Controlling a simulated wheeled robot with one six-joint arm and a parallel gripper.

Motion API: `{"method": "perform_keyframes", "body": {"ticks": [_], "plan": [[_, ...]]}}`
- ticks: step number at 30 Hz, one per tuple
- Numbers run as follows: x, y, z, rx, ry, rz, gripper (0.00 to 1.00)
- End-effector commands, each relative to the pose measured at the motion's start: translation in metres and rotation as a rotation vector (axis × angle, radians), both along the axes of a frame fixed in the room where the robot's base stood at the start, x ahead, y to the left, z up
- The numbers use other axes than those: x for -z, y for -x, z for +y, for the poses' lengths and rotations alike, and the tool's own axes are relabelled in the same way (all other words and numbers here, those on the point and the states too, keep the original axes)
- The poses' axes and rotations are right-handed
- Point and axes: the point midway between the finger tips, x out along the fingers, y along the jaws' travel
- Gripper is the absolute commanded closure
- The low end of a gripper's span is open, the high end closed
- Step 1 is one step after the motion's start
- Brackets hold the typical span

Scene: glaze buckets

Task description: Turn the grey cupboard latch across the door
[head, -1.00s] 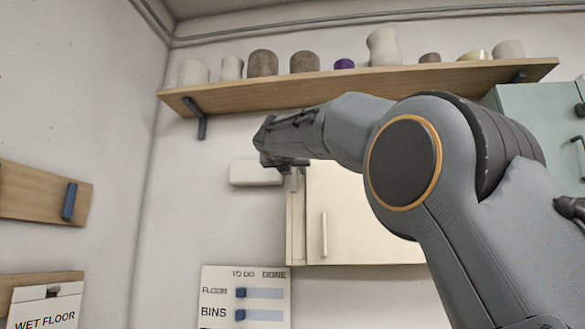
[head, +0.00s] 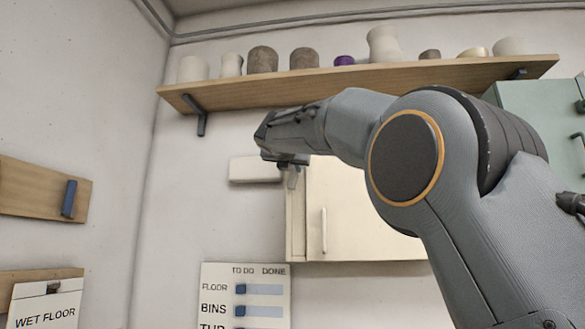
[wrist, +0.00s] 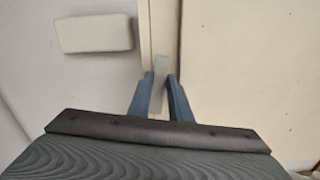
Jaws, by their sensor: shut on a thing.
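The cream wall cupboard (head: 365,210) hangs below the shelf, its door showing a vertical handle (head: 324,231). The grey latch (wrist: 160,68) is a short flat bar at the door's left edge, over the seam between frame and door. It stands nearly upright, tilted slightly. It also shows in the head view (head: 293,180), below my gripper, partly covered. My gripper (wrist: 160,78) has its two blue fingers on either side of the latch, shut on it. In the head view the fingertips (head: 288,160) are partly hidden by the gripper body.
A white box (head: 254,170) is on the wall just left of the cupboard. A wooden shelf (head: 345,84) with several pots runs above my arm. A chore board (head: 245,298) hangs below, and a green cabinet (head: 540,120) stands at right.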

Motion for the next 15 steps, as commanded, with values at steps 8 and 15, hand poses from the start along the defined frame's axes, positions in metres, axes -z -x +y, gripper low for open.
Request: {"method": "perform_keyframes", "body": {"ticks": [8, 15], "plan": [[0.0017, 0.0007, -0.0038, -0.001, -0.247, -0.049, 1.00], [0.0040, 0.0011, -0.0068, -0.001, -0.471, -0.093, 1.00]]}}
